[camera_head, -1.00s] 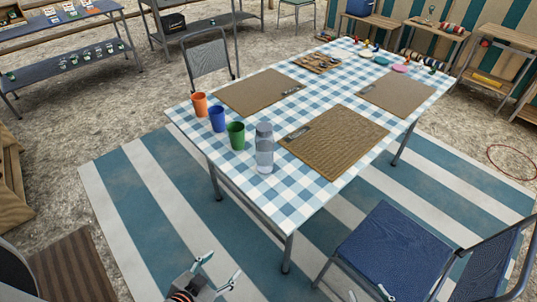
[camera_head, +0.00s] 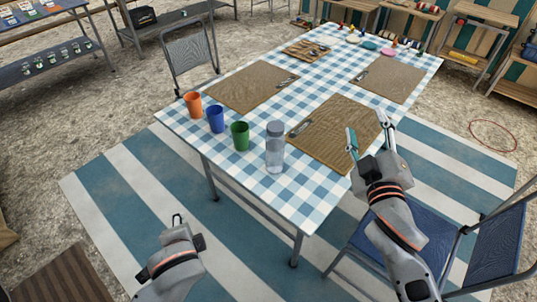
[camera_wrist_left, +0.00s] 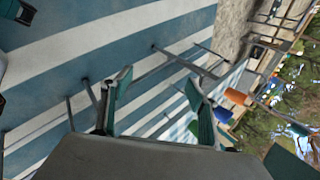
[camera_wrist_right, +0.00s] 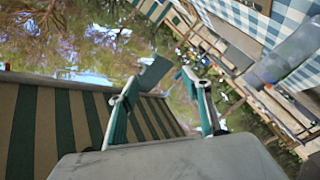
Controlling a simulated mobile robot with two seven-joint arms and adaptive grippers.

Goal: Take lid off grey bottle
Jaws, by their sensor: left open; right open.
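The grey bottle (camera_head: 275,152) stands upright near the front edge of the checked table, a clear body with a grey lid (camera_head: 275,128) on top. It also shows, tilted by the camera, at the right of the right wrist view (camera_wrist_right: 285,58). My right gripper (camera_head: 370,130) is open and empty, to the right of the bottle by the near placemat's right edge, and not touching the bottle. My left gripper (camera_head: 178,220) is low, in front of the table and left of the bottle; its open, empty fingers show in the left wrist view (camera_wrist_left: 158,95).
Green (camera_head: 240,136), blue (camera_head: 216,119) and orange (camera_head: 193,105) cups stand in a row left of the bottle. A woven placemat (camera_head: 335,132) lies just right of it. A blue chair (camera_head: 395,235) stands at the front right, beneath my right arm.

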